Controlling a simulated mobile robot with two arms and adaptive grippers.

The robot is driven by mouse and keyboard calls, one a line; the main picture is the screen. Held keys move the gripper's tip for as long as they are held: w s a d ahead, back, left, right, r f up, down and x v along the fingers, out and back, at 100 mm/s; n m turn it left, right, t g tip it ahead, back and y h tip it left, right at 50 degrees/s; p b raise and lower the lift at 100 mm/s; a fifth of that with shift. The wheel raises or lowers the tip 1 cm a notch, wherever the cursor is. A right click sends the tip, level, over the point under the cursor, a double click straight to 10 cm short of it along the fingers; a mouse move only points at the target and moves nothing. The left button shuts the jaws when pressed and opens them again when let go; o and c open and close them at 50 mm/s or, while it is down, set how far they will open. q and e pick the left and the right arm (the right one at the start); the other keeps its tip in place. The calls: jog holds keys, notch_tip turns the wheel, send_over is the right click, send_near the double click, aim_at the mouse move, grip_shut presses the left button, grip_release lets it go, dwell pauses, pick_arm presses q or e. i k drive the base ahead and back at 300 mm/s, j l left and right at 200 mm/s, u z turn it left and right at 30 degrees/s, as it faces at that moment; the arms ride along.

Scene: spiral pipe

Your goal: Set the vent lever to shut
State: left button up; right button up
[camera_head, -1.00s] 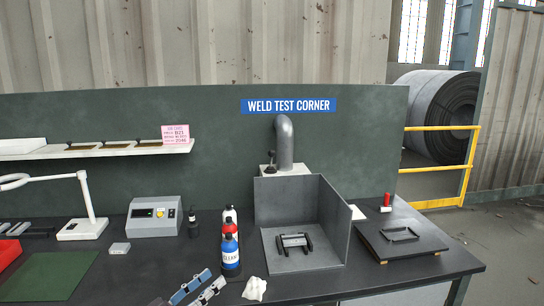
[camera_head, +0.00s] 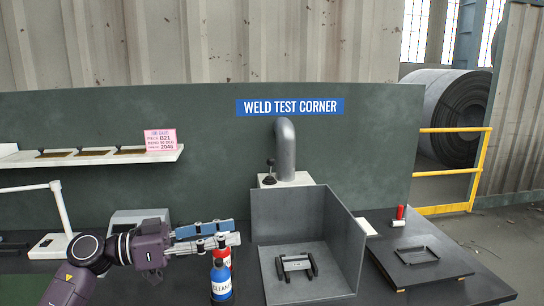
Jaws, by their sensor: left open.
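The vent lever (camera_head: 269,168) is a small dark lever with a ball knob, standing about upright on a white box (camera_head: 296,181) at the foot of the grey vent pipe (camera_head: 285,150). My left gripper (camera_head: 238,233) comes in from the left with its fingers pointing right. It is open and appears empty. In the picture it is below and left of the lever, apart from it and near the grey booth's left wall. My right gripper is not in view.
A blue bottle (camera_head: 221,282) and a red bottle (camera_head: 223,258) stand below my left fingers in the picture, the red one partly hidden. The grey booth (camera_head: 338,235) holds a dark fixture (camera_head: 295,264). A dark plate (camera_head: 420,266) lies to the right.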

aim_at(271, 162)
jog(key=i, duration=1.45)
